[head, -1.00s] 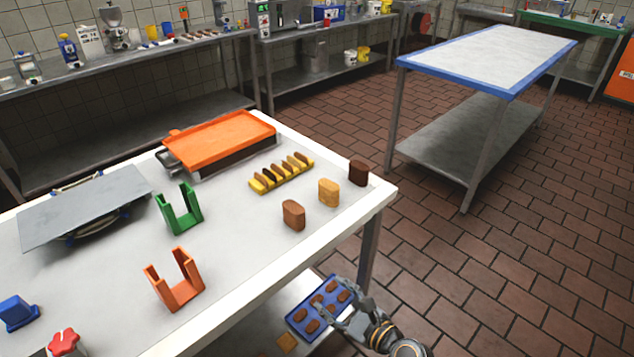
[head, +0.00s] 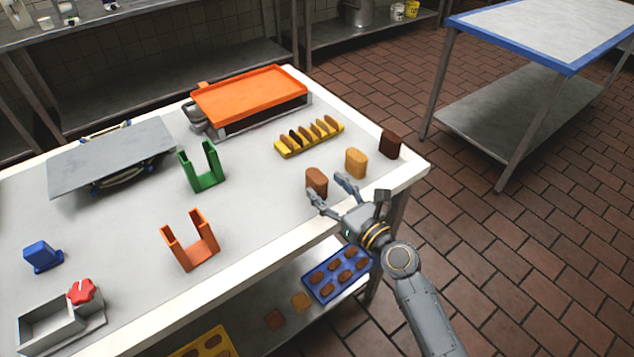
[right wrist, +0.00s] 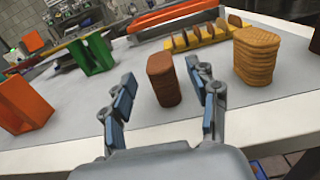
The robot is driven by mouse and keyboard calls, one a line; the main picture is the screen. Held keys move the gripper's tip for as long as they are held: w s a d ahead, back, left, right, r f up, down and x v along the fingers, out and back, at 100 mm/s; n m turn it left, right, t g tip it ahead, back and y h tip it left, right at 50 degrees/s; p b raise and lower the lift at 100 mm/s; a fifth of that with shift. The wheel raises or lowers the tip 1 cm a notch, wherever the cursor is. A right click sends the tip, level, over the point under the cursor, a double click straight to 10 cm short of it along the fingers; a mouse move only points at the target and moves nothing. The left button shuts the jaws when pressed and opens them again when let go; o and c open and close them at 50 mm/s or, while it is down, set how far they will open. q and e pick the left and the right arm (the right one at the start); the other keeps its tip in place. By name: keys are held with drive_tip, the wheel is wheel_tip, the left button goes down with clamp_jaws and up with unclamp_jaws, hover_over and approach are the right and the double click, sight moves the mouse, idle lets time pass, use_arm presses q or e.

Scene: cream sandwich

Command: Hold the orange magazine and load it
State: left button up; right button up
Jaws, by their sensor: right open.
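The orange magazine (head: 190,250) is a U-shaped upright holder on the white table, empty, near its front edge. It also shows at the left of the right wrist view (right wrist: 24,102). A brown biscuit stack (head: 317,180) stands near the table's front edge, right of the magazine; it also shows in the right wrist view (right wrist: 163,80). My right gripper (head: 329,188) is open and empty beside this stack. In the right wrist view the stack stands beyond and between the spread fingers (right wrist: 164,92), with no clear contact. My left gripper is out of view.
A tan stack (head: 356,163) and a dark brown stack (head: 390,144) stand to the right. A yellow rack (head: 310,140) of biscuits, a green magazine (head: 203,170) and an orange-topped tray (head: 248,97) lie behind. A blue tray (head: 310,292) is on the shelf below.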

sight(317, 175)
drive_tip(key=x, duration=0.4)
drive_tip(key=shift+w+a+r, duration=0.1)
drive_tip(key=shift+w+a, duration=0.1)
drive_tip(key=shift+w, duration=0.15)
drive_tip(key=shift+s+r, duration=0.1)
